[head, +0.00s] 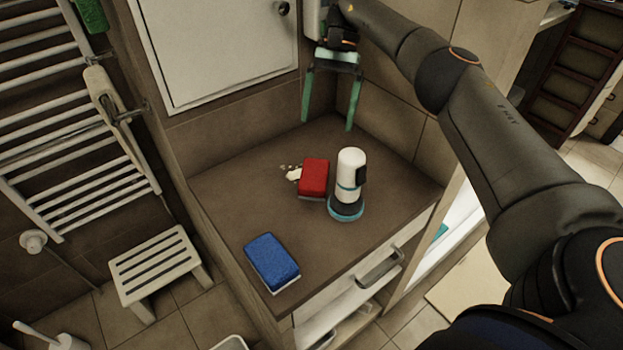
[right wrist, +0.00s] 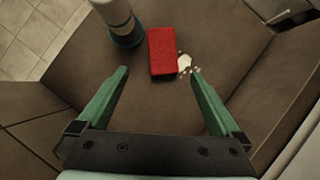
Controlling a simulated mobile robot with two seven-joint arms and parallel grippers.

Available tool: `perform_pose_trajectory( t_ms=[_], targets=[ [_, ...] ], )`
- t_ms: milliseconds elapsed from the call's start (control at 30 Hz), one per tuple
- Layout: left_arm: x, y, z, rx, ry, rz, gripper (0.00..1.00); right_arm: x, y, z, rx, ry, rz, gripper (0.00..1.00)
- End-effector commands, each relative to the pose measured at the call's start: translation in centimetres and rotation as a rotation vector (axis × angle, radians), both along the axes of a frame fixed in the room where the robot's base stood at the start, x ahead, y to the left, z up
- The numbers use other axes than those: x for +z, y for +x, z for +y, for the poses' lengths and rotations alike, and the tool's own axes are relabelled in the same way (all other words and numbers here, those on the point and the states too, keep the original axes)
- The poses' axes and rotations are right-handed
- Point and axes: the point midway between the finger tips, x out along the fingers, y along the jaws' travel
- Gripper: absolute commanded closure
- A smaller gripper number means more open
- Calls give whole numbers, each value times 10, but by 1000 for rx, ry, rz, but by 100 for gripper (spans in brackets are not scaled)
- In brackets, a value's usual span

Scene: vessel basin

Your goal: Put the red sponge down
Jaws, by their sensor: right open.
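The red sponge (head: 313,177) lies flat on the brown countertop (head: 240,195), just left of a white bottle-like object. It also shows in the right wrist view (right wrist: 162,52), beyond the fingertips. My right gripper (head: 328,124) is open and empty, above the back of the countertop and apart from the sponge. Its two green fingers are spread wide in the right wrist view (right wrist: 160,70). My left gripper does not show in either view.
The white object with a teal base (head: 347,182) stands close to the sponge's right side. White crumbs or a spill (head: 292,174) lie at its left. A blue sponge (head: 271,262) lies near the front edge. A white cabinet door (head: 215,45) is on the back wall. The countertop's left part is clear.

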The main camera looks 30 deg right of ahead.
Motion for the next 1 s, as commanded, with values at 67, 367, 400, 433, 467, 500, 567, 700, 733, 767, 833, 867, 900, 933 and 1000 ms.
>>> perform_pose_trajectory(
  t_ms=[67,367,400,433,467,500,567,700,733,767,833,867,900,933,1000],
  targets=[
    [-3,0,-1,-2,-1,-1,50,-8,-2,2,2,0,3,0],
    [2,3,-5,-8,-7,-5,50,-37,-14,17,2,-1,4,0],
    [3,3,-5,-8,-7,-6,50,-42,-16,19,2,-1,3,0],
    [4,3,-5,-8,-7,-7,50,-45,-17,20,1,-2,4,0],
    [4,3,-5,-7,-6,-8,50,-48,-18,22,1,-2,3,0],
    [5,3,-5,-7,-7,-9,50,-51,-19,23,1,-2,2,0],
    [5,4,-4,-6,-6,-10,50,-54,-20,25,1,-2,2,0],
    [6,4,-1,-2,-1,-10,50,-62,-22,29,0,-3,4,0],
    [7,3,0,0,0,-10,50,-64,-23,31,2,-3,5,0],
    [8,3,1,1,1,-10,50,-68,-24,33,2,-2,4,0],
    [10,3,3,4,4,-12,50,-77,-26,39,3,-2,5,0],
    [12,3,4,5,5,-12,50,-81,-28,42,2,-1,5,0],
    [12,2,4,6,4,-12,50,-86,-29,44,1,-3,5,0],
    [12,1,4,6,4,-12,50,-90,-30,45,1,-3,5,0],
    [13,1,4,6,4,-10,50,-96,-32,48,-1,-3,3,0]
  ],
)
